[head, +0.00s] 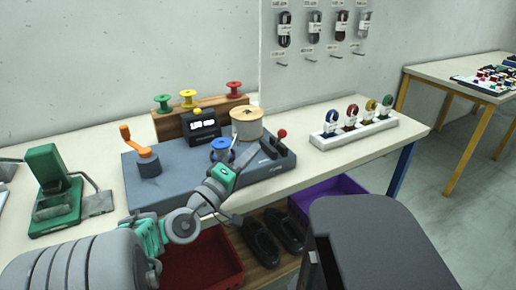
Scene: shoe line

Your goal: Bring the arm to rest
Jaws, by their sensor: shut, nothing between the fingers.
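My arm, grey with teal joints, reaches from the lower left up over the front of the dark grey machine base (178,185) on the table. My gripper (269,147) is over the right part of this base, close to the lever with a red ball (282,133). Its dark fingers look shut and empty. I cannot tell whether it touches the lever or base. My forearm hides part of the base's front.
An orange-handled crank (139,142), blue knob (221,147) and tan spool (247,123) stand on the base. Red (205,265) and purple (340,186) bins and black shoes (262,243) sit below.

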